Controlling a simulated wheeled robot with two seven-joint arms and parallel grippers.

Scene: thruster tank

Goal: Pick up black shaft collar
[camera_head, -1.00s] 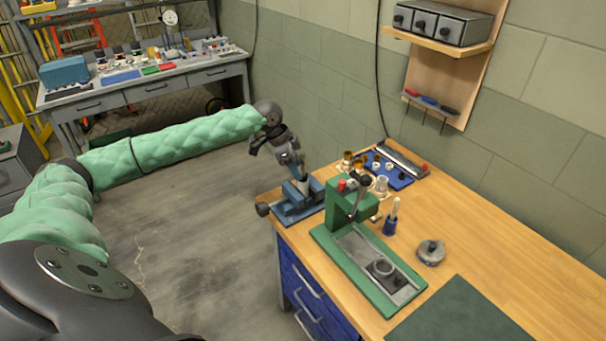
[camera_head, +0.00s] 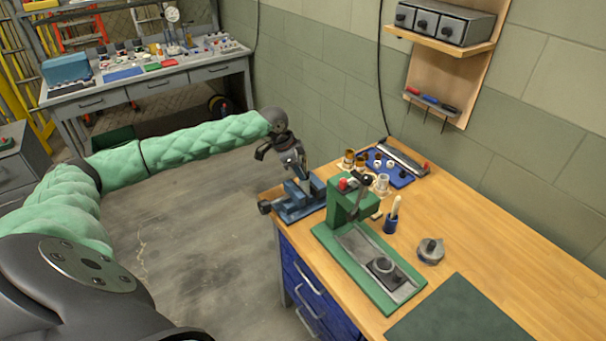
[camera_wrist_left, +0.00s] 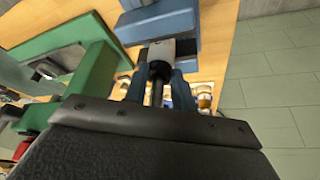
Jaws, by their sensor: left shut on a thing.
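My left gripper (camera_head: 301,172) is just above the blue vise (camera_head: 298,205) at the bench's near left corner. In the left wrist view its blue fingers (camera_wrist_left: 160,72) are closed around a narrow dark and silvery piece (camera_wrist_left: 157,92), largely hidden between them. I cannot tell whether this piece is the black shaft collar. A pale grey block shows at the fingertips, over the vise (camera_wrist_left: 160,24). My right gripper is not in view.
The green press stands right beside the vise. Behind it are a blue tray (camera_head: 402,180) of small parts and a blue cup (camera_head: 390,224). A grey round part (camera_head: 431,250) lies by a dark green mat (camera_head: 462,312). The right side of the bench is clear.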

